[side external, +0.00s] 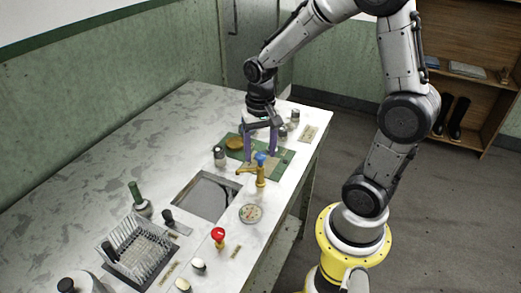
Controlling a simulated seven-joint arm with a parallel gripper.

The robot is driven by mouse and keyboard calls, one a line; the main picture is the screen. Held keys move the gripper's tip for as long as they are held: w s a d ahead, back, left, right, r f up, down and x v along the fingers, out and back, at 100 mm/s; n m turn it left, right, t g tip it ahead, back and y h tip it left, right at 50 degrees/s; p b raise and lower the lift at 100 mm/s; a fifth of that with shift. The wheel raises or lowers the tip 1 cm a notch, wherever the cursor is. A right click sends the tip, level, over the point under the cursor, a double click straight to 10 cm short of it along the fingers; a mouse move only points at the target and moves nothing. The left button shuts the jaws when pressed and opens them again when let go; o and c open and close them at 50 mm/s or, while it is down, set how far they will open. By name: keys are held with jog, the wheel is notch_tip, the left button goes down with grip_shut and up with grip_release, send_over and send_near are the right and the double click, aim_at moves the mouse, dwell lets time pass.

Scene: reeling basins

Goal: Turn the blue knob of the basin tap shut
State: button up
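The blue knob (261,157) sits on top of a small brass tap (260,175), whose spout points left toward the sunken basin (207,196). My gripper (260,153) points down just behind the blue knob in the side view. Its two purple fingers are spread apart, with no object seen held between them. The knob appears between the fingertips in the picture, but I cannot tell the depth gap or whether they touch. The knob's turn angle is too small to read.
A green mat (284,159) lies under the gripper, with a grey-topped jar (220,156) at its left. A round dial (251,213) and a red knob (218,234) stand nearer the camera. A wire rack (138,246) is at the front left. The counter's far left is clear.

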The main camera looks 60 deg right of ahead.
aim_at(260, 155)
notch_tip(260, 155, up, 14)
dwell(0.8)
jog(key=shift+f, duration=0.1)
